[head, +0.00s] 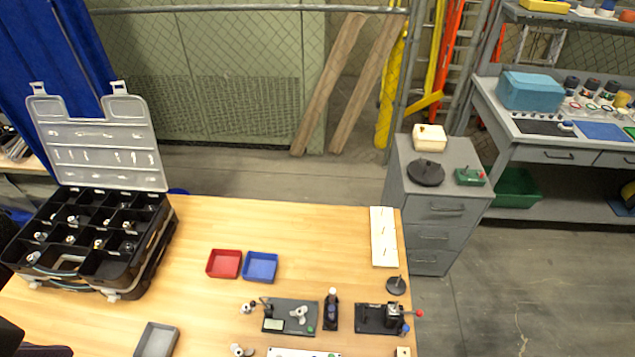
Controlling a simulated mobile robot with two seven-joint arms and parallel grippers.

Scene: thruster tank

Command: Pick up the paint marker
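A small upright item with a white top and a dark bluish body (332,305) stands on a black base near the front right of the wooden table. It may be the paint marker, but it is too small to tell for sure. Nothing is touching it. Dark shapes show at the bottom left corner, perhaps part of my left arm, but no fingertips are visible. My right gripper is not in view.
The table (320,225) holds an open black organizer case (120,268), red tray (224,263), blue tray (260,267), grey tray (157,341), white board (384,237), plate with small parts (290,316) and black fixture with red knob (380,318). A grey cabinet (436,209) stands behind right.

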